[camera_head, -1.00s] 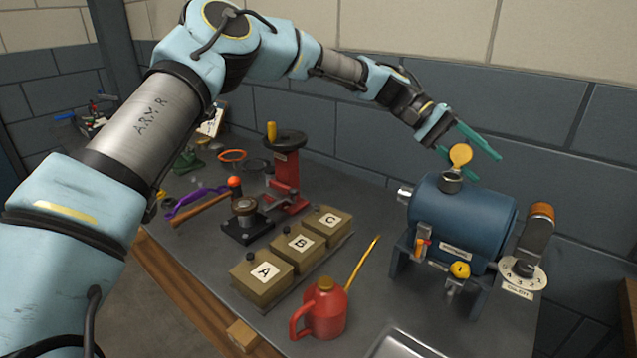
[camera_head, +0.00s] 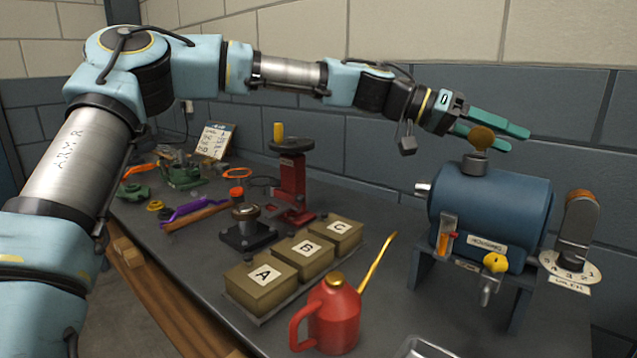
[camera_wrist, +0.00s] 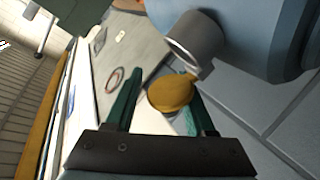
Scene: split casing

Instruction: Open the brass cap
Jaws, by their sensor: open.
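The brass cap (camera_head: 482,138) is a round disc standing up on edge at the rim of the short grey filler neck (camera_head: 475,164), on top of the blue tank (camera_head: 490,212). The neck's mouth looks uncovered. My gripper (camera_head: 518,139) is open, its green fingers nearly level at the cap's height, and the cap overlaps them in the head view. In the wrist view the cap (camera_wrist: 172,93) lies between the two spread fingers, with the neck (camera_wrist: 195,38) just beyond. I cannot tell whether a finger touches the cap.
On the tank's front are a yellow valve knob (camera_head: 495,262) and a sight gauge (camera_head: 447,233). A dial lever (camera_head: 576,225) stands to the right. A red oil can (camera_head: 332,315) and lettered boxes (camera_head: 301,252) sit in front to the left. A block wall is behind.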

